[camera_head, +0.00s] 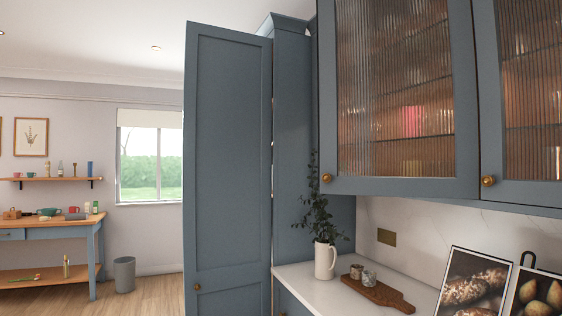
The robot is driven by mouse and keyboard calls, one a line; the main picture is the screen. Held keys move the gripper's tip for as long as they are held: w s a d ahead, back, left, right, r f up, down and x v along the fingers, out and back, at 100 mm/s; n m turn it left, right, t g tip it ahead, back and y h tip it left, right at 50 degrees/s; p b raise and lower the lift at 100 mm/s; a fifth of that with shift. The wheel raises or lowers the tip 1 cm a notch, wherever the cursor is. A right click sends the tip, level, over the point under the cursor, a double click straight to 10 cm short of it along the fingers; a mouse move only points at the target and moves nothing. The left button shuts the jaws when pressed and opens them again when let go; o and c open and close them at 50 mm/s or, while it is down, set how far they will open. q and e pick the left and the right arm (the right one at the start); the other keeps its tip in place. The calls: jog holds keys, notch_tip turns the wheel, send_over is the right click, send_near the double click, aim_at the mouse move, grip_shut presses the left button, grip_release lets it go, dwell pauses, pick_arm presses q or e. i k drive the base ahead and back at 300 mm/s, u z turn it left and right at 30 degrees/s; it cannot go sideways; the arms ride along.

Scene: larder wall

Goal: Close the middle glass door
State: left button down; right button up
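Two blue-framed glass doors with reeded panes show on the wall cabinet at the upper right. The nearer-to-centre glass door (466,100) has a brass knob (327,178) at its lower left corner. The glass door at the right edge (489,100) has a brass knob (488,181) at its lower left and is cut off by the frame. Both look about flush with the cabinet front, with a narrow dark line between them. I cannot tell which one is the middle door, and no wide-open glass door shows. Neither gripper is in view.
A tall blue larder door (230,150) stands out on the left of the cabinets. A white counter (325,290) below holds a white jug with a plant (325,260), a wooden board (385,295) and framed pictures (473,285).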

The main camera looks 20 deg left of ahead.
aim_at(398, 97)
jog(key=u, duration=0.5)
jog(key=i, duration=1.7)
jog(key=z, duration=0.7)
